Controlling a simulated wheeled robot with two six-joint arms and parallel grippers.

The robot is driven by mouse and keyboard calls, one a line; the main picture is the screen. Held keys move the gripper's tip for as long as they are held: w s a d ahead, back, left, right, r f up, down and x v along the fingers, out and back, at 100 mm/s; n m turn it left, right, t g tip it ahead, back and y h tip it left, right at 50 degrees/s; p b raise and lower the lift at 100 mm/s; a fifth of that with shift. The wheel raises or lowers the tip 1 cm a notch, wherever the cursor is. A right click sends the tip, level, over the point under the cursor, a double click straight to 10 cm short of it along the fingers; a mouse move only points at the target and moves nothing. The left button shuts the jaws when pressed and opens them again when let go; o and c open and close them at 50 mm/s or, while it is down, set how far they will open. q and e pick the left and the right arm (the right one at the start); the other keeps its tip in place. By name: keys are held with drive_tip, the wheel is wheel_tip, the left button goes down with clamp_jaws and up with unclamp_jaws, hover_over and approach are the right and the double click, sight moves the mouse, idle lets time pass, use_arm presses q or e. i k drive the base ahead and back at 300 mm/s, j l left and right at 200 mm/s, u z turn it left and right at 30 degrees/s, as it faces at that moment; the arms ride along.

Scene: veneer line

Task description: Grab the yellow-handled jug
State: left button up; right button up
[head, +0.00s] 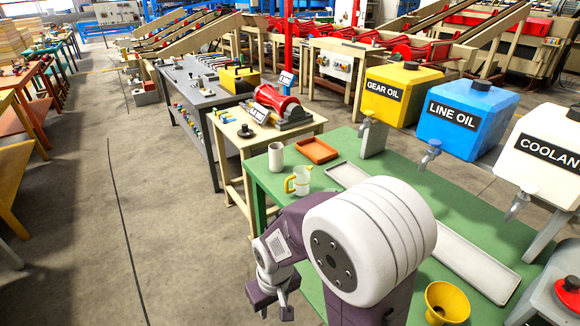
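The jug (302,183) is a small pale vessel with a yellow handle on its left side. It stands upright on the green table (345,153), near the table's left edge and beyond my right arm. My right gripper (275,310) hangs low off the table's left side, nearer to me than the jug and well apart from it. Its fingers look spread, with nothing visible between them. My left gripper is out of view.
A pale cup (276,158) stands just behind the jug, with an orange tray (317,151) to its right. A long grey tray (470,262) lies partly behind my arm. A yellow funnel (447,301) is near the front. Oil tanks (466,118) line the far side.

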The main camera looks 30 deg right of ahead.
sight(301, 176)
drive_tip(key=i+z, duration=0.45)
drive_tip(key=i+j+z, duration=0.3)
drive_tip(key=i+z, duration=0.2)
drive_tip(key=i+j+z, duration=0.45)
drive_tip(key=k+l, duration=0.05)
